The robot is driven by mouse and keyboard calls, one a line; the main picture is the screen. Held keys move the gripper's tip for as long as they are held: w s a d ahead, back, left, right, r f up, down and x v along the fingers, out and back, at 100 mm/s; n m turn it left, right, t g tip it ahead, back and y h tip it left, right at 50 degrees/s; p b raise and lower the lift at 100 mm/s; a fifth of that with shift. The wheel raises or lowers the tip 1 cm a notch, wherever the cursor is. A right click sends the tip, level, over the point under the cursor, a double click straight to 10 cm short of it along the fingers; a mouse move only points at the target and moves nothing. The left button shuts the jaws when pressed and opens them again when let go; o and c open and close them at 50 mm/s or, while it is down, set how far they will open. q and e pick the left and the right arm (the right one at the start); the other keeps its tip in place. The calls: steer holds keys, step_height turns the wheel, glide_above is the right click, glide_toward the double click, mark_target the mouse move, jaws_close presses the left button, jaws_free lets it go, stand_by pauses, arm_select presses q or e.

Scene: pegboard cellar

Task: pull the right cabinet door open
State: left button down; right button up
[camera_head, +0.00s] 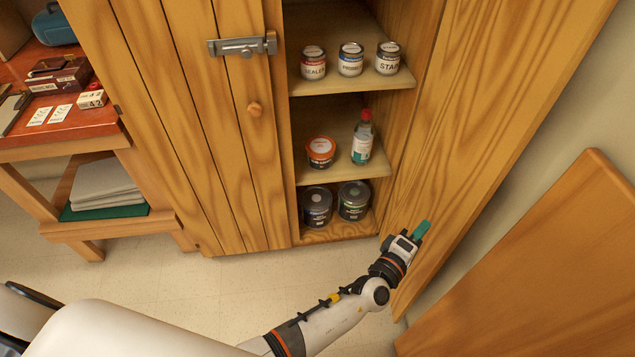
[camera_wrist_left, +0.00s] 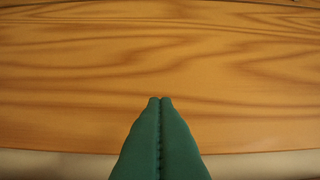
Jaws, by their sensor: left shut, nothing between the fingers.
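The right cabinet door (camera_head: 475,120) stands swung wide open to the right, showing its wood-grained inner face. My left gripper (camera_head: 422,230) is shut and empty, its green fingertips at the lower part of that inner face. In the left wrist view the closed green fingers (camera_wrist_left: 160,125) point at the wood of the door (camera_wrist_left: 160,70). I cannot tell whether they touch it. My right gripper is not in view.
Inside the cabinet, shelves hold several small cans (camera_head: 351,60), an orange-lidded tub (camera_head: 321,152), a bottle (camera_head: 362,138) and larger cans (camera_head: 354,200). A wooden panel (camera_head: 560,270) stands at the lower right. A red-topped table (camera_head: 60,125) is at left. The floor before the cabinet is clear.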

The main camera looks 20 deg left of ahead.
arm_select(q)
steer(key=shift+d, duration=0.25)
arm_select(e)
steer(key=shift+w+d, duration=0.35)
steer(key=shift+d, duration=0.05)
arm_select(q)
steer(key=shift+s, duration=0.15)
steer(key=v, duration=1.1)
steer(key=shift+s+a, duration=0.2)
steer(key=shift+s, duration=0.15)
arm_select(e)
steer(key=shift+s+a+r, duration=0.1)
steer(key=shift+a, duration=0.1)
